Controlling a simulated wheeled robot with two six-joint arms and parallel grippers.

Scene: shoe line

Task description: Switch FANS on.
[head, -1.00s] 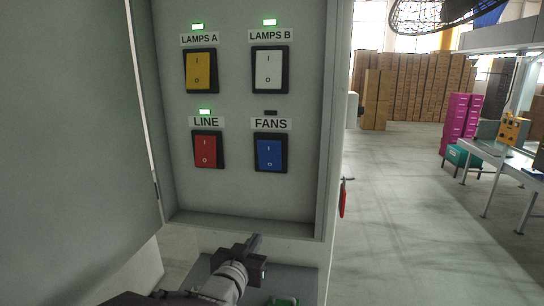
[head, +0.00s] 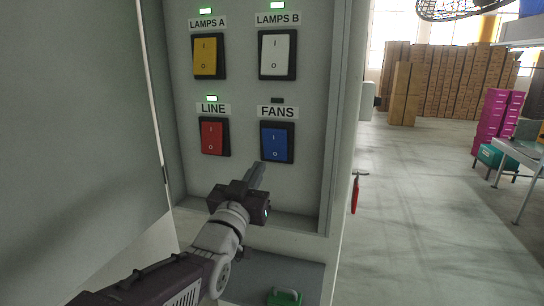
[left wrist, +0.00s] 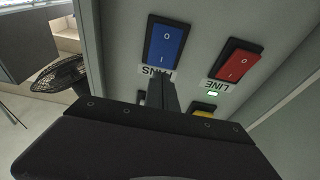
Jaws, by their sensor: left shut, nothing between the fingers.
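The FANS switch (head: 277,143) is a blue rocker in a black frame at the lower right of the open cabinet's panel. Its indicator (head: 277,100) above the label is dark. My left gripper (head: 259,165) is shut and empty, its tip just below and slightly left of the blue rocker in the head view. I cannot tell whether it touches. In the left wrist view the blue rocker (left wrist: 166,46) appears upside down beyond the fingers (left wrist: 160,92), which partly cover the FANS label. My right gripper is not in view.
The red LINE switch (head: 213,136), yellow LAMPS A switch (head: 205,56) and white LAMPS B switch (head: 277,54) share the panel, each with a lit green indicator. The open cabinet door (head: 75,110) stands at left. A green object (head: 285,297) lies below. Open floor extends right.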

